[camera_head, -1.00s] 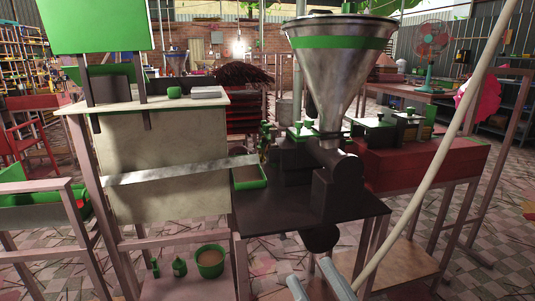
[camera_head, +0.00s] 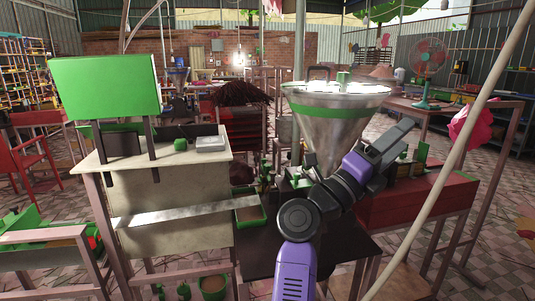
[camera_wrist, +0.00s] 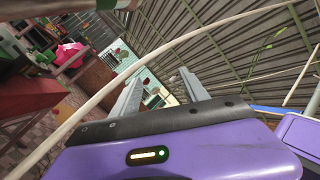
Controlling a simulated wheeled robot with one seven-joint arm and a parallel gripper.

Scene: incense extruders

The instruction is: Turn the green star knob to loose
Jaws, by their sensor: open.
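The extruder with a large metal hopper (camera_head: 335,125) banded in green stands right of centre in the head view. My arm crosses in front of its lower body and hides much of it. Small green parts (camera_head: 264,185) show left of the hopper's lower end. I cannot tell whether one is the green star knob; no star shape is clear. My gripper (camera_head: 402,138) is raised to the right of the hopper, apart from it. In the wrist view my gripper (camera_wrist: 162,88) has its two grey fingers spread, with nothing between them.
A pale cabinet (camera_head: 165,200) with a green panel (camera_head: 104,86) stands left. A green tray (camera_head: 249,216) sits beside the extruder. A red bench (camera_head: 415,200) is at the right. A long pale pole (camera_head: 440,190) slants across the right side, and also crosses the wrist view (camera_wrist: 110,85).

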